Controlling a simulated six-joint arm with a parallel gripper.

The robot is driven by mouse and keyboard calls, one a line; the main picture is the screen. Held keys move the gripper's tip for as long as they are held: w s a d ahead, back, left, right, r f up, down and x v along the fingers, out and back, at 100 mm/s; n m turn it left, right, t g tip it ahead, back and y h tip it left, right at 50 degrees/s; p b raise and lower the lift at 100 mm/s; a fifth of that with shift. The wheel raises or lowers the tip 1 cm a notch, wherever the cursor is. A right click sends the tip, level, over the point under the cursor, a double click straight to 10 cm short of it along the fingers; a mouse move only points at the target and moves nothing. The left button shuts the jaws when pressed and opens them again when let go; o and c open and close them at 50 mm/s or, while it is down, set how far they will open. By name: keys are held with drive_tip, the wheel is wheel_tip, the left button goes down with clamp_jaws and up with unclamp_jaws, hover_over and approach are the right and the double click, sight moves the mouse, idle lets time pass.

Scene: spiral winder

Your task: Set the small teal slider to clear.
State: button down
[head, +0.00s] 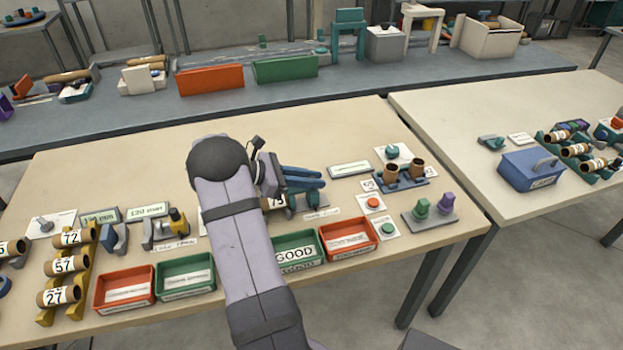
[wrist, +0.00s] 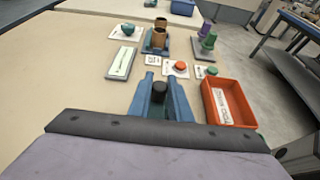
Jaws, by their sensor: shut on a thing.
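My gripper (head: 322,178) reaches right over the table in the head view, its blue fingers close together. In the wrist view the fingers (wrist: 162,80) are shut on a dark round knob (wrist: 159,87). A small teal piece (head: 313,199), which looks like the slider, shows just below the fingers in the head view. The fingers and arm hide most of it, and its setting cannot be read. A small label (head: 322,213) lies in front of it.
A green GOOD tray (head: 297,262) and a red tray (head: 349,252) stand in front. A pale display (head: 349,169), a holder with brown tubes (head: 405,184), a red button (head: 373,203) and a green button (head: 387,228) are to the right. A grey block (head: 430,218) bears green and purple pegs.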

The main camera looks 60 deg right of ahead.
drive_tip(key=shift+s+d, duration=1.15)
drive_tip(key=c, duration=1.6)
unclamp_jaws()
drive_tip(key=shift+w, duration=0.1)
drive_tip(key=b+v, duration=0.1)
drive_tip(key=v, duration=0.6)
drive_tip(key=shift+r, duration=0.1)
drive_tip(key=shift+a, duration=0.1)
